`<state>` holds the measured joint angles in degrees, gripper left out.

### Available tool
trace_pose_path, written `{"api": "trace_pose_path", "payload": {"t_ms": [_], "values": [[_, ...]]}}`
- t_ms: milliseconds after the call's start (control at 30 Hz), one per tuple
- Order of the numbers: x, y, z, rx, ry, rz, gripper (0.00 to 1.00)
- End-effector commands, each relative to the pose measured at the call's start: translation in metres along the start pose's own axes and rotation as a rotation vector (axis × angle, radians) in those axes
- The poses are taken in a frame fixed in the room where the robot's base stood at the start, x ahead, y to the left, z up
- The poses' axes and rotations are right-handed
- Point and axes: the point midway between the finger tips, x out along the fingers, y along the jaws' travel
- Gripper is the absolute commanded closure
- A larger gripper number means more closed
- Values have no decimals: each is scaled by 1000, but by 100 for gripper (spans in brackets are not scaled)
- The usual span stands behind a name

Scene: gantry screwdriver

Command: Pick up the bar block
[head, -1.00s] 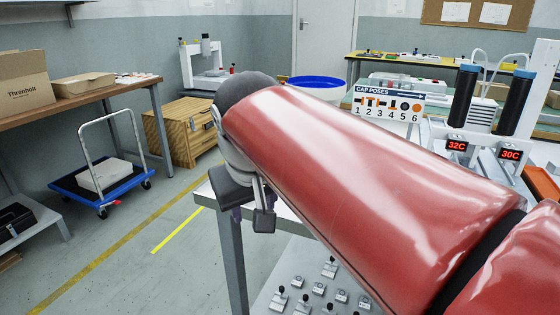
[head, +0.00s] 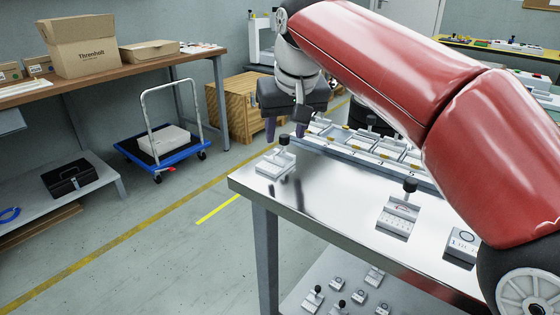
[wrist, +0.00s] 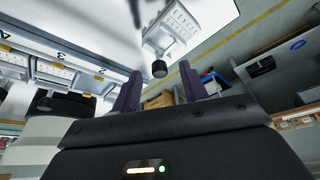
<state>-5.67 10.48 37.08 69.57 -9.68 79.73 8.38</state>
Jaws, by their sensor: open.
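A silver block with a black knob on a stem (head: 275,164) stands at the left corner of the shiny table. Its label cannot be read, so I cannot tell for certain that it is the bar block. My gripper (head: 285,134) is open, its purple fingers pointing down close to this block's knob. In the wrist view, the same kind of knobbed block (wrist: 172,28) shows beyond the fingers, its black knob appearing between the open fingers (wrist: 160,82). Nothing is held. Another knobbed block (head: 396,217) stands nearer the front, and a block with a ring mark (head: 462,243) is to its right.
A long rack with numbered compartments (head: 365,158) lies behind the blocks. My red arm covers the table's right side. Several small blocks stand on the lower shelf (head: 330,297). A blue trolley (head: 165,155) and wooden crate (head: 235,105) are on the floor.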

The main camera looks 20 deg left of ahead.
Motion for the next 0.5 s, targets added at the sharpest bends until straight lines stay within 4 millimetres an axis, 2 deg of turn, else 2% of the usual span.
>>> {"api": "trace_pose_path", "payload": {"t_ms": [33, 133, 400, 500], "values": [[12, 1, 1, 1, -3, -1, 56], [26, 1, 1, 2, -2, 0, 56], [30, 1, 0, 2, 1, 1, 56], [30, 1, 0, 2, 1, 1, 70]]}}
